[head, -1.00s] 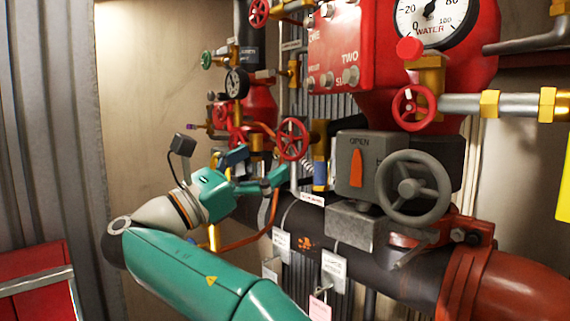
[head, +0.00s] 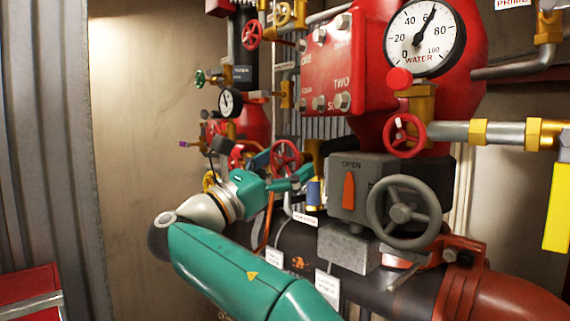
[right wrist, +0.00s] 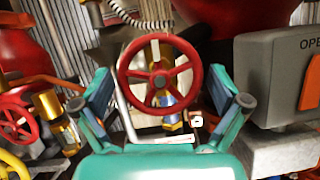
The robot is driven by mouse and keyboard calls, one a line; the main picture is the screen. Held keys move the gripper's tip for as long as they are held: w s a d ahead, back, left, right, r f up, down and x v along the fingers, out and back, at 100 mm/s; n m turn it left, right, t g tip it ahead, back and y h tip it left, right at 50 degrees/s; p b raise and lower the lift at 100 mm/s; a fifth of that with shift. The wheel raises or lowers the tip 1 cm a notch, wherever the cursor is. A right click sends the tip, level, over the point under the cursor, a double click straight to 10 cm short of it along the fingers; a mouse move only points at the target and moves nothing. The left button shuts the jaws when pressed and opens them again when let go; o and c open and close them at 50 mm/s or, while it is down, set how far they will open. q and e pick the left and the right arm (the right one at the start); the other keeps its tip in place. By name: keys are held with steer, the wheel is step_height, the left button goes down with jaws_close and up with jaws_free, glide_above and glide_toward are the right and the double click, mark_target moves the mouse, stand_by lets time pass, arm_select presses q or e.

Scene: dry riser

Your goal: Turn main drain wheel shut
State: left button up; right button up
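A red spoked handwheel (head: 285,158) sits left of the grey valve box in the head view. It also shows in the right wrist view (right wrist: 160,75), in the middle, facing me, with a brass stem behind it. I read no label naming it as the main drain. My right gripper (head: 281,171) is at this wheel. In the right wrist view its teal fingers (right wrist: 160,92) stand wide apart, one on each side of the rim, with gaps showing. It is open and holds nothing. My left gripper is not in view.
A grey valve box (head: 362,185) marked OPEN, with a large grey handwheel (head: 402,212), stands close to the right. Another red wheel (right wrist: 15,122) and brass fittings crowd the left in the wrist view. A thick dark pipe (head: 340,260) runs below.

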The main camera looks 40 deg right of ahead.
steer(key=c, duration=0.9)
steer(key=shift+r+m+g+p, duration=0.15)
steer(key=shift+m+g+p, duration=0.45)
steer(key=shift+m+p, duration=0.3)
steer(key=shift+w+m+g+p, duration=0.1)
steer(key=shift+m+g+p, duration=0.35)
steer(key=shift+m, duration=0.45)
steer(key=shift+m+g+y, duration=0.3)
steer(key=shift+m+g, duration=0.15)
steer(key=shift+m, duration=0.65)
steer(key=shift+m+g+y, duration=0.5)
steer(key=shift+m+g, duration=0.2)
steer(key=shift+m, duration=1.2)
steer(key=shift+f, duration=0.2)
